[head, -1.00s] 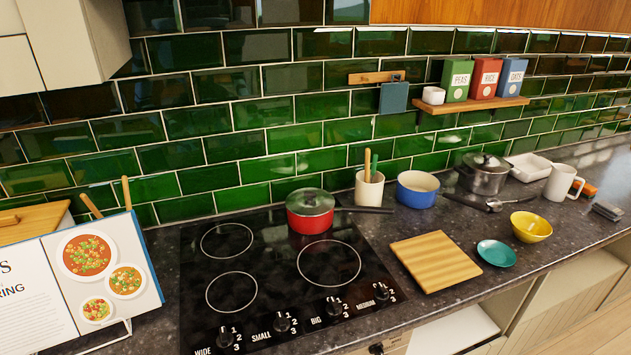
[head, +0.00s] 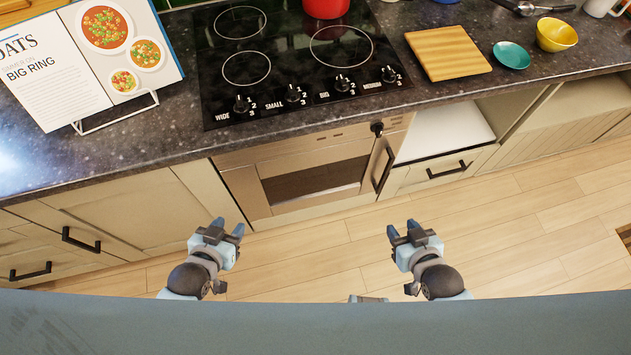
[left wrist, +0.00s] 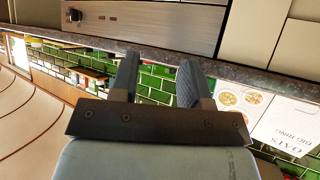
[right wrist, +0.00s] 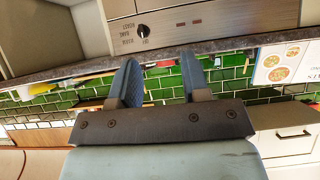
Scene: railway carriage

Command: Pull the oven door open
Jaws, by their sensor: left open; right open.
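The oven (head: 310,177) is set in the cabinet front under the hob. Its door looks shut, with a dark window (head: 315,183) and an upright dark handle (head: 384,169) near its right edge. My left gripper (head: 228,226) is open and empty, in front of the oven's lower left side. My right gripper (head: 402,228) is open and empty, in front of and below the handle, apart from it. The oven's control panel shows in the left wrist view (left wrist: 150,14) and, with its knob, in the right wrist view (right wrist: 215,22). The handle is not visible in the wrist views.
The worktop edge (head: 140,168) runs above the oven. A dark knob (head: 377,127) sits on the panel above the door handle. An open shelf space (head: 440,130) and a drawer (head: 437,172) are to the right. The wooden floor (head: 320,250) between my grippers is clear.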

